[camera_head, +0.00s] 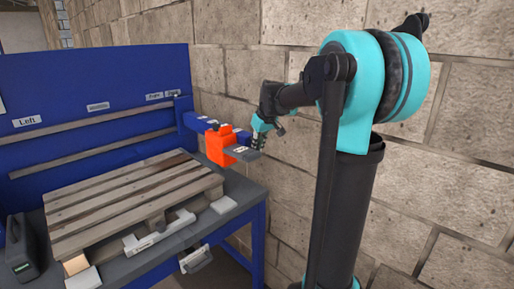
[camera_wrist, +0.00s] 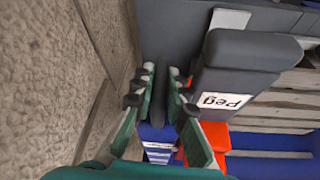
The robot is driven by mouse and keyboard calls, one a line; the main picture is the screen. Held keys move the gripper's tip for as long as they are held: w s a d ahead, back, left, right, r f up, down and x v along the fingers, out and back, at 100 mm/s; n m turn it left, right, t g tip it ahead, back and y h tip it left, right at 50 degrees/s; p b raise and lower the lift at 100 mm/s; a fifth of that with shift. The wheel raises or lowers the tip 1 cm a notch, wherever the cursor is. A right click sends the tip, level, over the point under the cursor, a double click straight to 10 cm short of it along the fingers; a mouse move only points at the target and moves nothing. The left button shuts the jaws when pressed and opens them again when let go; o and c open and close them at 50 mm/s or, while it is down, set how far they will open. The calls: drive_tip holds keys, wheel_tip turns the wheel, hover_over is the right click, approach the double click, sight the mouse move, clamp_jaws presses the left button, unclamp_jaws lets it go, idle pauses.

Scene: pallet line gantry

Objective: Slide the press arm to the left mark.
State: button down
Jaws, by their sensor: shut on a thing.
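The press arm (camera_head: 195,123) is a blue beam at the right end of the blue backboard, with an orange block (camera_head: 218,145) on it. A grey piece (camera_head: 242,153) sticks out from the orange block toward my gripper (camera_head: 258,141). In the wrist view my gripper (camera_wrist: 163,98) is shut on a thin dark grey bar (camera_wrist: 160,88), seemingly the press arm's handle. A grey block labelled "Peg" (camera_wrist: 235,60) is beside the fingers. The "Left" mark (camera_head: 27,121) is at the backboard's far left, well away from the orange block.
A wooden pallet (camera_head: 130,200) lies on the blue-framed bench, left of the orange block. More labels (camera_head: 98,106) sit along the backboard's rail. A dark case (camera_head: 20,255) stands at the bench's left. A stone wall (camera_head: 450,200) is close on the right.

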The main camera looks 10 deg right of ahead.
drive_tip(key=s+a, duration=1.1)
drive_tip(key=a, duration=0.5)
drive_tip(key=s+a, duration=1.2)
drive_tip(key=a, duration=0.4)
drive_tip(key=s+a, duration=1.2)
drive_tip(key=a, duration=0.4)
drive_tip(key=shift+a, duration=0.1)
drive_tip(key=c, duration=1.8)
unclamp_jaws()
drive_tip(key=v, duration=1.2)
